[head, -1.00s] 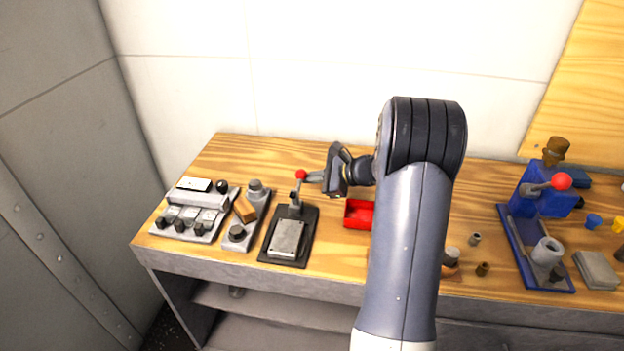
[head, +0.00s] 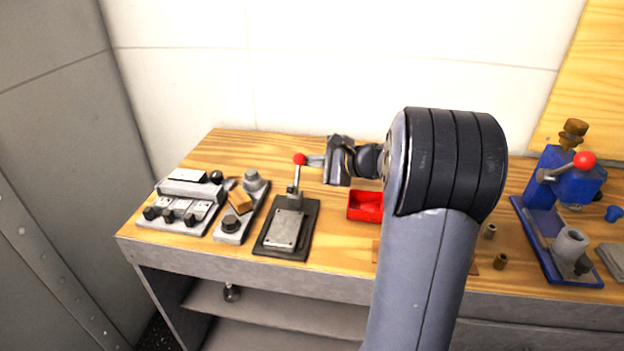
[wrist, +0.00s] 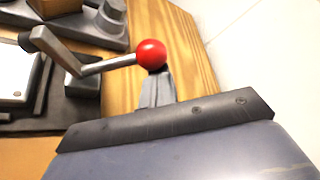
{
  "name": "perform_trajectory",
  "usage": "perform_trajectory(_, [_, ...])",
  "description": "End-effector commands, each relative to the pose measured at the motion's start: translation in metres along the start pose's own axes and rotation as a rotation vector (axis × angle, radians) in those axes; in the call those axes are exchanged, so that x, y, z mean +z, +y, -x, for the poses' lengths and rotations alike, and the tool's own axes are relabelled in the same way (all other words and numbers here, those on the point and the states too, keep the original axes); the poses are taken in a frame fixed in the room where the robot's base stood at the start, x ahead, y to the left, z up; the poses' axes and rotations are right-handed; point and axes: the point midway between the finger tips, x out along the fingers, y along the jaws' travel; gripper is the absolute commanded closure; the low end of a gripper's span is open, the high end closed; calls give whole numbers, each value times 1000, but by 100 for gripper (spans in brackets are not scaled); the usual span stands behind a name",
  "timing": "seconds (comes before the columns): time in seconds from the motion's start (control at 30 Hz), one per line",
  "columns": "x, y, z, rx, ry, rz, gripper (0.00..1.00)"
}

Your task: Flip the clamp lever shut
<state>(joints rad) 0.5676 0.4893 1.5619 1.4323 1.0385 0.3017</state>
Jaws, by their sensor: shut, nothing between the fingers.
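The clamp lever (head: 295,181) is a grey metal arm with a red ball knob (head: 300,159), standing upright at the back of a clamp (head: 285,228) on a dark base plate. My gripper (head: 313,160) is shut and empty, its fingertips right at the right side of the knob. In the wrist view the red knob (wrist: 151,54) sits just beyond my fingertips (wrist: 154,80), and the lever (wrist: 108,65) runs left from it. I cannot tell whether the fingertips touch the knob.
A switch panel (head: 182,202) and a grey unit with knobs (head: 241,210) stand left of the clamp. A red tray (head: 365,207) lies to its right, partly near my arm. A blue press (head: 560,190) stands far right. A wall is behind the bench.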

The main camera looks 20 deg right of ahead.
Motion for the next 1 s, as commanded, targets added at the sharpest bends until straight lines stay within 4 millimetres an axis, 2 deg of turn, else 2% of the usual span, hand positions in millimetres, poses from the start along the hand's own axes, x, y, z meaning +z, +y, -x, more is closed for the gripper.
perform_trajectory(0.03, [-2, 7, -2, -19, -1, 32, 100])
perform_trajectory(1.0, [48, 10, 28, -362, -1, 619, 100])
